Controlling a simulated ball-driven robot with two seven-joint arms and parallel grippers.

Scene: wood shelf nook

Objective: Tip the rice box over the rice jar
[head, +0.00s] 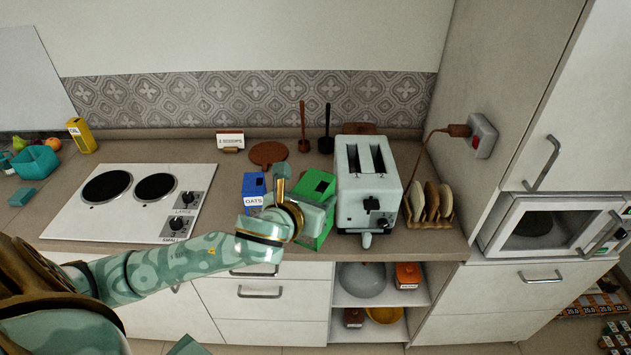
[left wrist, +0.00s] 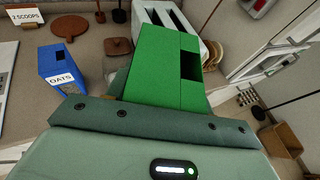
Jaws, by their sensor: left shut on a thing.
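A green box (head: 318,186), likely the rice box, stands at the counter's front, just left of the toaster. Any label on it is hidden. My left gripper (head: 298,207) is shut on it from the front left. In the left wrist view the green box (left wrist: 160,65) sits in the jaws, with a dark opening at its upper right. I cannot tell whether it is lifted off the counter. A blue box (head: 253,188) labelled OATS stands just left of it. My right gripper is not in view.
A pale toaster (head: 367,185) stands close on the right, with a toast rack (head: 430,205) beyond. A two-plate hob (head: 130,203) is to the left. Open shelves below hold bowls (head: 362,280).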

